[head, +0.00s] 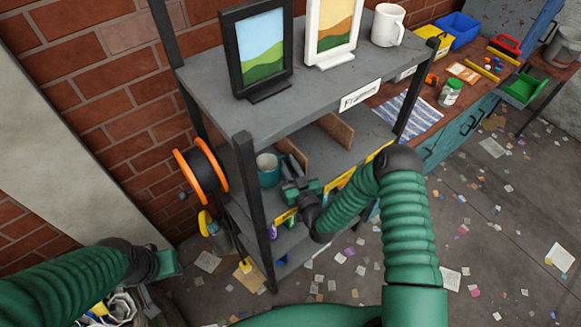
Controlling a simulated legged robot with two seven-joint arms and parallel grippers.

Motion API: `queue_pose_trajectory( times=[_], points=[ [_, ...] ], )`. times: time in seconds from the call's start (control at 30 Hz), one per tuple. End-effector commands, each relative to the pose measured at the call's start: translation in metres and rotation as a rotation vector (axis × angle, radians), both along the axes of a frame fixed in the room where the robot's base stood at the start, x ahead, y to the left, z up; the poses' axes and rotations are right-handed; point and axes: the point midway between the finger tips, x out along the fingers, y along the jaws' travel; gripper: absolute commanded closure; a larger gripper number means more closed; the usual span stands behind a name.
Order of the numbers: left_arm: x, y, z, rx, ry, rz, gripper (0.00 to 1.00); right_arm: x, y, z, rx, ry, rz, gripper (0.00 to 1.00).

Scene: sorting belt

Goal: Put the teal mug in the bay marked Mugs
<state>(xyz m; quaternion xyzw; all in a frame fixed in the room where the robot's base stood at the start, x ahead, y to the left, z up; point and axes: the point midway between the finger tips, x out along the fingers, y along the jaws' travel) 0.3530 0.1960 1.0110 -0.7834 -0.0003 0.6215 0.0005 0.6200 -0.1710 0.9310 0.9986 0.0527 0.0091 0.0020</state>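The teal mug (266,174) stands upright in the left bay of the middle shelf, its pale inside showing. My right gripper (298,184) reaches into the front of that shelf, just right of the mug. It overlaps the mug's right side in the picture, and I cannot tell whether they touch or how its fingers stand. The shelf's yellow front labels (285,216) are too small or covered to read, so I cannot make out a Mugs label. My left gripper (166,264) is low at the left, away from the shelf, its fingers unclear.
The top shelf (300,105), labelled Frames, holds a black picture frame (262,50), a white one (331,28) and a white mug (387,25). Wooden dividers (336,131) split the middle shelf. Dark posts (252,195) flank it. An orange-rimmed reel (202,170) hangs at left.

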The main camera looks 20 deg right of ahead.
Motion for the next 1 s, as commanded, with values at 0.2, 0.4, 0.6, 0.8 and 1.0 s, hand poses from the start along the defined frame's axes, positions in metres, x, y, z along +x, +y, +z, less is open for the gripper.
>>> queue_pose_trajectory(
  times=[0.2,0.4,0.6,0.8,1.0],
  points=[
    [0.000,0.000,-0.007,0.000,0.000,0.000,0.64,-0.040,-0.005,-0.003,0.000,0.002,0.000,0.80],
    [0.000,0.000,-0.014,0.000,0.000,0.000,0.64,-0.090,-0.010,-0.003,0.001,0.002,0.000,0.80],
    [0.000,0.000,-0.017,0.000,0.000,0.000,0.64,-0.115,-0.012,-0.002,0.000,-0.001,0.000,0.80],
    [0.000,0.000,-0.016,0.000,0.000,0.000,0.64,-0.118,-0.013,-0.001,0.000,-0.003,-0.001,0.80],
    [0.000,0.000,-0.016,0.000,0.000,0.000,0.64,-0.118,-0.013,-0.001,0.000,-0.002,-0.001,0.80]
  ],
)
